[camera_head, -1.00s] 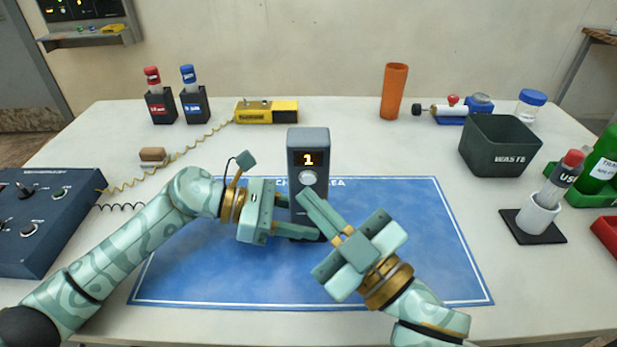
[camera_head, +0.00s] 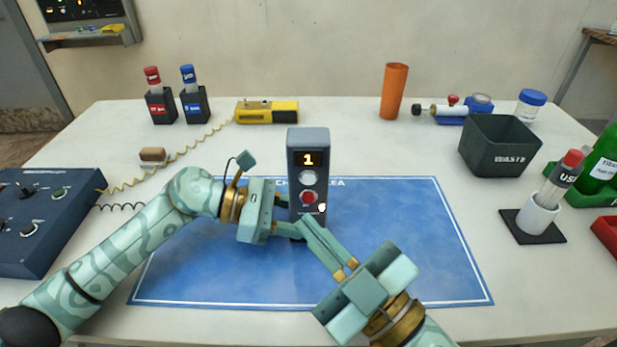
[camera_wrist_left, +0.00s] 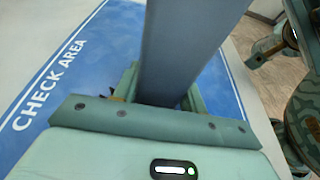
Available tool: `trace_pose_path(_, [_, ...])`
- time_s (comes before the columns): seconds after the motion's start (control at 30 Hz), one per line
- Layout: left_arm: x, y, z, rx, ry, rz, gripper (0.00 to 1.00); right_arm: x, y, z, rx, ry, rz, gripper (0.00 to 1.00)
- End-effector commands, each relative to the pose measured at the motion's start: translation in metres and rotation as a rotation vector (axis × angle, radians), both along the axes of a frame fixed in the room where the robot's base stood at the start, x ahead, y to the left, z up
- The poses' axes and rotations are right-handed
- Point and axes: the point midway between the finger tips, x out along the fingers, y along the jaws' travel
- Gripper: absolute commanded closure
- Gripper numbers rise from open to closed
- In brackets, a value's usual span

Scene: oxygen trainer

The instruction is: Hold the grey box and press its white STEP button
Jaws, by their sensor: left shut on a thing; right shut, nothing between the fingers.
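The grey box (camera_head: 308,141) stands upright on the blue mat in the head view. Its display reads "1", with a white button (camera_head: 308,177) below it and a red button (camera_head: 308,197) under that. My left gripper (camera_head: 290,218) is shut on the lower part of the box from the left. In the left wrist view the box (camera_wrist_left: 185,45) rises between the left fingers. My right gripper (camera_head: 309,229) is shut and empty; its fingertips are in front of the box's lower part, below the red button. I cannot tell whether they touch it.
The blue check-area mat (camera_head: 410,240) has free room on both sides. The waste bin (camera_head: 490,160) and a white holder (camera_head: 538,215) stand at the right. A dark control panel (camera_head: 50,235) with coiled cables lies at the left. Bottles and an orange cup (camera_head: 394,92) stand at the back.

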Motion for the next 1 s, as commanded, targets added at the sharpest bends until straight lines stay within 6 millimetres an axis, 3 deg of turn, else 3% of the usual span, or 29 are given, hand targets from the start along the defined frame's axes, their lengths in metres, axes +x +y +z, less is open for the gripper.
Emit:
trace_pose_path(0.17, [0.000,0.000,-0.001,0.001,0.001,-0.001,0.71,0.000,0.000,0.000,0.000,0.000,0.000,1.00])
trace_pose_path(0.2, [0.000,0.000,-0.001,0.001,0.001,-0.001,0.53,0.000,0.000,0.000,0.000,0.000,0.000,1.00])
trace_pose_path(0.27, [0.000,0.000,0.000,0.001,0.001,-0.001,0.36,0.000,0.000,0.000,0.000,0.000,0.000,1.00])
trace_pose_path(0.3, [0.000,0.000,0.000,0.000,0.001,-0.001,0.33,0.000,0.000,0.000,0.000,0.000,0.000,1.00])
trace_pose_path(0.67, [0.001,0.009,0.002,0.002,0.001,0.001,0.33,0.000,0.000,0.000,0.000,0.000,0.000,1.00])
trace_pose_path(1.0, [0.001,0.080,0.023,0.003,0.001,0.003,0.33,0.000,0.000,0.000,0.000,0.000,0.000,1.00])
